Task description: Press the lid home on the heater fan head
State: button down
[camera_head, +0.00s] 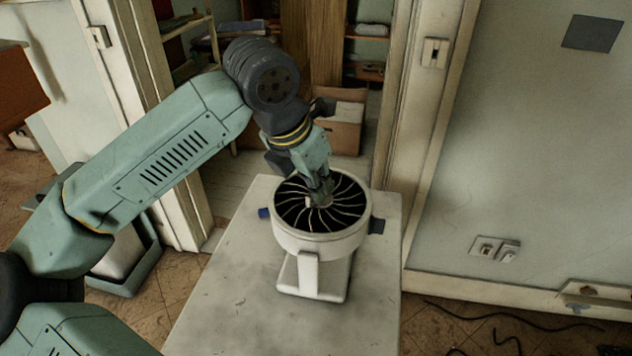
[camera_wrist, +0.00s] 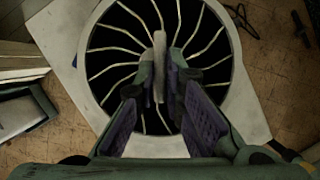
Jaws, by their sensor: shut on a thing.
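The heater fan head (camera_head: 320,238) is a round white housing on a white stand, standing on a pale table. A round lid (camera_head: 345,205) with curved pale ribs over a dark inside lies across its top. My gripper (camera_head: 320,193) is above the lid's middle. In the wrist view my gripper (camera_wrist: 160,72) is shut on a pale upright grip (camera_wrist: 159,55) at the lid's centre. The lid (camera_wrist: 112,72) looks level in the housing's rim (camera_wrist: 242,95); I cannot tell whether it is fully seated.
The pale table top (camera_head: 225,310) is otherwise clear. Behind it, a doorway shows shelves and a cardboard box (camera_head: 345,137). A wall with a socket (camera_head: 494,249) is at the right. Dark cables (camera_head: 510,335) lie on the tiled floor at lower right.

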jog(key=shift+f+b, duration=0.3)
jog(key=shift+f, duration=0.05)
jog(key=c, duration=1.6)
grip_release()
jog(key=shift+r, duration=0.1)
jog(key=v, duration=1.2)
